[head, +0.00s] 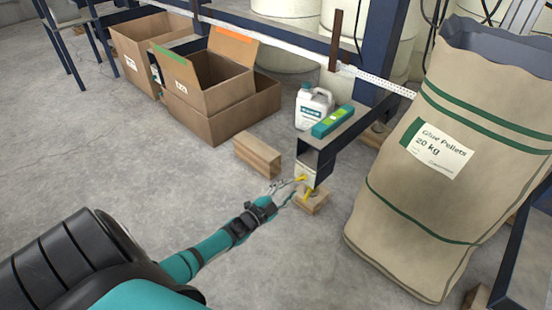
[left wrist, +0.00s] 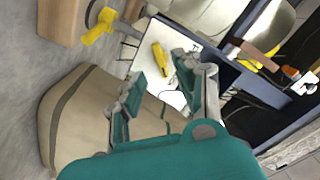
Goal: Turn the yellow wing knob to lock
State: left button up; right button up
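A yellow wing knob (head: 300,179) sits at the front end of the dark blue metal frame (head: 318,158), low above the floor. In the left wrist view a yellow wing knob (left wrist: 161,58) stands out from a white plate (left wrist: 150,40), tilted in the picture. My left gripper (head: 284,190) reaches in from the left beside it. In the left wrist view my left gripper (left wrist: 160,72) is open, with the knob showing between its fingertips; I cannot tell whether they touch it. My right gripper is in neither view.
Another yellow part (head: 308,194) is by a wooden block (head: 316,206). A second wooden block (head: 257,155) lies left of the frame. A white jug (head: 312,104) and green box (head: 333,121) are on top. A large glue pellets sack (head: 430,175) stands close right.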

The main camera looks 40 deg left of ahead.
pick_arm(q)
jog(key=s, duration=0.6)
jog(key=shift+s+a, duration=0.25)
jog(key=shift+s, duration=0.1)
